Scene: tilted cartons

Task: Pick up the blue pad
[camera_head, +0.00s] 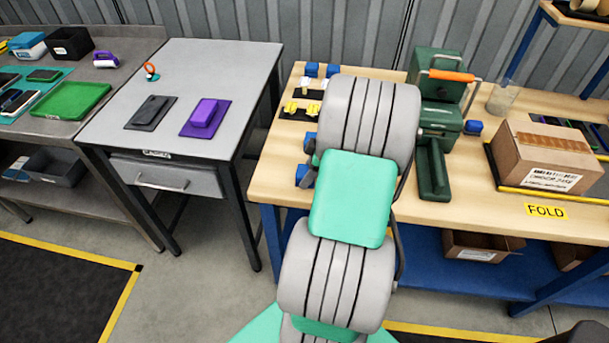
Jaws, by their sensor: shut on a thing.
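Several small blue blocks that could be the blue pad show on the wooden bench (272,180). Two blue blocks (311,69) lie near its back left. Another blue block (310,139) and a lower blue one (302,174) sit at the left edge of my arm, partly covered by it. One more blue piece (473,127) lies right of the green machine. I cannot tell which is the blue pad. My grey and green arm fills the middle of the view. My gripper is hidden behind it, so its hold does not show.
Yellow pieces (291,107) lie on dark mats left of my arm. A green machine (440,90) with an orange handle and a cardboard box (545,155) stand to the right. A grey table (215,75) on the left holds a purple block (206,113) and a dark one (151,111).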

